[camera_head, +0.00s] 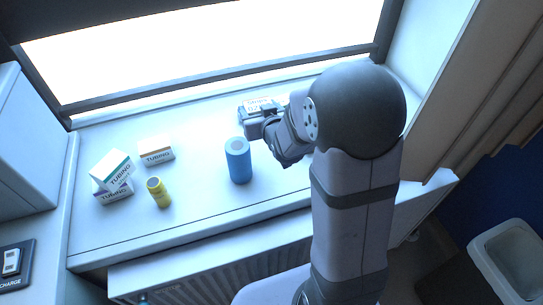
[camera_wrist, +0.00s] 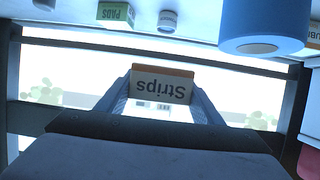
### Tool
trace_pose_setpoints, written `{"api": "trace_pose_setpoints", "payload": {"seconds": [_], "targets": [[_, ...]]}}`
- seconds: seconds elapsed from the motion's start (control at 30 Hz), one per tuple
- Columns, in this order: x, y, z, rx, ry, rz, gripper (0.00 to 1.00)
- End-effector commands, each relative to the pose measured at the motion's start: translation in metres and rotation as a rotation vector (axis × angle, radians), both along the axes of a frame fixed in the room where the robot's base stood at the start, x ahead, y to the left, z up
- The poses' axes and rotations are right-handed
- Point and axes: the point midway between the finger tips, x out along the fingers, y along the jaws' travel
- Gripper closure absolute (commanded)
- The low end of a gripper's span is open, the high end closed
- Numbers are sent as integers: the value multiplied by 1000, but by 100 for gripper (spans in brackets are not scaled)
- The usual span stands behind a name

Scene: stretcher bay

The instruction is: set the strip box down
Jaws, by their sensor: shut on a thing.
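The strip box (camera_wrist: 162,85) is white with an orange edge and reads "Strips" upside down in the wrist view. My gripper (camera_wrist: 162,92) is shut on it, with one finger on each side. In the head view my gripper (camera_head: 257,118) is over the windowsill (camera_head: 205,205), behind and right of a blue cylinder. A small labelled box (camera_head: 262,102) shows at its fingers there, partly covered; its lettering is too small to read surely. I cannot tell whether the strip box touches the sill.
The blue cylinder (camera_head: 239,162) stands close to my gripper. Tubing boxes (camera_head: 156,153) and a yellow cylinder (camera_head: 158,192) are further left. A green pads box (camera_wrist: 118,14) and a grey capped item (camera_wrist: 167,20) show in the wrist view. The sill's front middle is clear.

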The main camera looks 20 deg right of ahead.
Motion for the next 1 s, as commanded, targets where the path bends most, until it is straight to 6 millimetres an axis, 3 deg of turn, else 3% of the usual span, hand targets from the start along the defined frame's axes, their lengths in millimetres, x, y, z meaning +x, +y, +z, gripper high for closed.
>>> {"api": "trace_pose_setpoints", "payload": {"seconds": [0.2,0.5,1.0], "targets": [[-27,-34,-12,0,1,15,61],[-25,-29,-51,0,2,24,61],[-25,-29,-73,0,2,23,61]]}}
